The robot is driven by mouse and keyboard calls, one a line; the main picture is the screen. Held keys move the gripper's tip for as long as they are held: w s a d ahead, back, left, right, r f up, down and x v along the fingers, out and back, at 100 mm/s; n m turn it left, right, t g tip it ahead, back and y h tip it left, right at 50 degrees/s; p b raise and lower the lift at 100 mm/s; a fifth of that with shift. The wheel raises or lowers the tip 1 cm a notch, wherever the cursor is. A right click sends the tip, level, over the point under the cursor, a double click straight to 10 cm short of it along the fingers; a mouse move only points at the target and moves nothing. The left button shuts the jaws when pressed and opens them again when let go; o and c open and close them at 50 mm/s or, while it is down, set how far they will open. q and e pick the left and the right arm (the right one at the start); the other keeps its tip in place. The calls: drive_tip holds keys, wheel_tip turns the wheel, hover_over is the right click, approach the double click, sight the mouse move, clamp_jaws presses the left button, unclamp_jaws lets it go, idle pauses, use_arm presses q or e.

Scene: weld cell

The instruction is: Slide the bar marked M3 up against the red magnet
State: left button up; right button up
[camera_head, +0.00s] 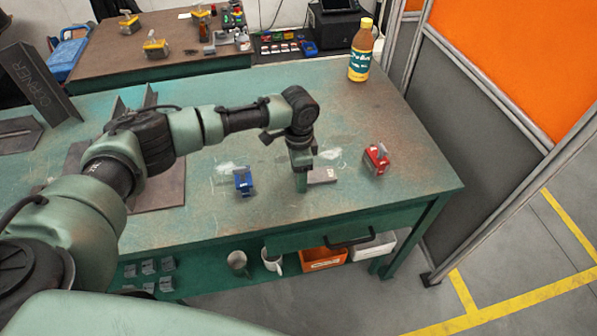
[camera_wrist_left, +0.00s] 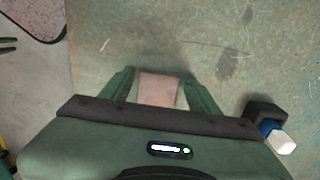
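The red magnet (camera_head: 376,158) stands on the green worktable (camera_head: 425,178), to the right of my left gripper in the head view. A flat grey bar (camera_head: 322,175) lies on the table just beside my left gripper (camera_head: 302,186), on the side toward the red magnet, with a gap to it. No M3 mark is legible. In the left wrist view the bar (camera_wrist_left: 159,90) shows between the two spread fingers of my left gripper (camera_wrist_left: 160,85), with narrow gaps at its sides. My right gripper is not in view.
A blue magnet (camera_head: 243,181) stands left of my gripper; it seems to show at lower right in the wrist view (camera_wrist_left: 270,130). A bottle (camera_head: 361,50) stands at the back. Dark steel plates (camera_head: 160,185) lie at left. The table's front edge is near.

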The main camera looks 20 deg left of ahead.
sight(324, 172)
use_arm(q)
clamp_jaws()
drive_tip(key=shift+w+d, duration=0.75)
drive_tip(key=shift+d, duration=0.3)
use_arm(e)
drive_tip(key=shift+s+f, duration=0.3)
drive_tip(key=shift+s, duration=0.05)
use_arm(q)
drive_tip(key=shift+w+d+b, duration=0.1)
drive_tip(key=shift+b, duration=0.25)
use_arm(e)
drive_tip(key=shift+f, duration=0.1)
use_arm(q)
drive_tip(key=shift+w+d+b, duration=0.35)
drive_tip(key=shift+w+d, duration=0.3)
drive_tip(key=shift+d, duration=0.2)
use_arm(e)
drive_tip(key=shift+f, duration=0.35)
use_arm(q)
drive_tip(key=shift+d, duration=0.1)
drive_tip(key=shift+w+d+b, duration=0.55)
drive_tip(key=shift+w+d, duration=0.15)
drive_tip(key=shift+d, duration=0.2)
use_arm(e)
drive_tip(key=shift+f, duration=0.55)
use_arm(q)
drive_tip(key=shift+r, duration=0.1)
